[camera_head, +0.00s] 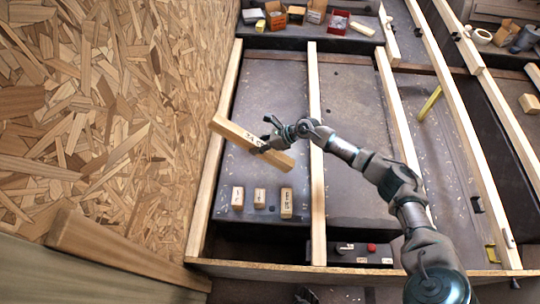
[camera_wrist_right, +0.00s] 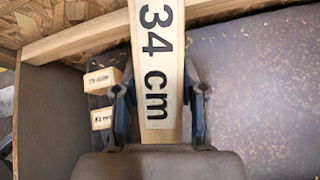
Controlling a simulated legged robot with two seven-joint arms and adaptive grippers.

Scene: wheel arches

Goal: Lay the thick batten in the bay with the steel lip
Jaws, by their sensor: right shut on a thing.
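My right gripper (camera_head: 270,142) is shut on a pale wooden batten (camera_head: 236,134), which it holds tilted across the left bay (camera_head: 283,97). The batten's far left end overlaps the left wooden beam in the picture. In the right wrist view the batten (camera_wrist_right: 157,45) runs up from between the two fingers (camera_wrist_right: 158,105) and reads "34 cm". Whether it touches anything below is unclear. I cannot make out for sure which bay has the steel lip. My left gripper is not in view.
Three small labelled blocks (camera_head: 260,198) stand in the left bay's near part. Wooden beams (camera_head: 316,150) divide the bays. A chipboard wall (camera_head: 120,110) closes the left side. Boxes (camera_head: 297,14) stand at the back. The middle bay (camera_head: 352,105) looks mostly clear beyond my arm.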

